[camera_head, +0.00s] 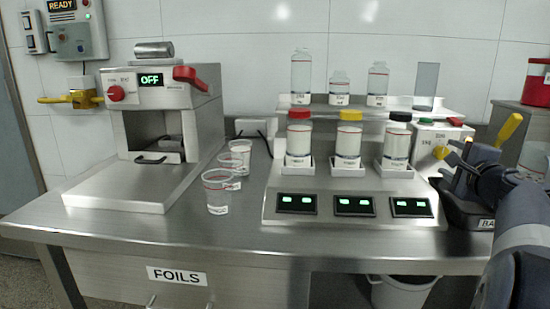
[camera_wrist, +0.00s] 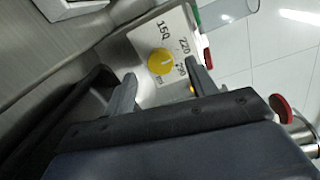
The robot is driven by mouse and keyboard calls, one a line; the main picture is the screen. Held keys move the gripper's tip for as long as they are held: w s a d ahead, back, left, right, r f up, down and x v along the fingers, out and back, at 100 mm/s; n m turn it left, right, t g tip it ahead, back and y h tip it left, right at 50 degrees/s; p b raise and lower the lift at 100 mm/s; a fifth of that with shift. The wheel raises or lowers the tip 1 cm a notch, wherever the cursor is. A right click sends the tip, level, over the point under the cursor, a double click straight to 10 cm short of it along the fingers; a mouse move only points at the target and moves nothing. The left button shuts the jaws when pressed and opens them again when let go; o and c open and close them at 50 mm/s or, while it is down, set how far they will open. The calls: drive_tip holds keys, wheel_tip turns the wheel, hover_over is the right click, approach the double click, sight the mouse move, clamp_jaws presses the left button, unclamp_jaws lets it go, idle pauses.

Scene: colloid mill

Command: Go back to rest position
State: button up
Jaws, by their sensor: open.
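My gripper (camera_head: 449,163) is at the right end of the steel bench, beside the rack of bottles and in front of a white control box (camera_head: 432,142). Its two fingers are apart with nothing between them. In the wrist view my gripper (camera_wrist: 158,80) points at the same box, whose yellow knob (camera_wrist: 161,62) shows just beyond the fingertips. I cannot tell whether a finger touches the box. My forearm fills the lower right of the head view.
Several capped bottles (camera_head: 348,140) stand on a display stand, with bottles on a shelf behind. Clear cups (camera_head: 217,191) stand left of it. A steel machine (camera_head: 160,105) reads OFF. A black tray (camera_head: 475,212) lies under my gripper. A bin (camera_head: 403,291) stands below the bench.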

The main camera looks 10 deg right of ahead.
sight(442, 154)
drive_tip(key=x, duration=0.3)
drive_tip(key=shift+w+r, duration=0.1)
drive_tip(key=shift+w, duration=0.2)
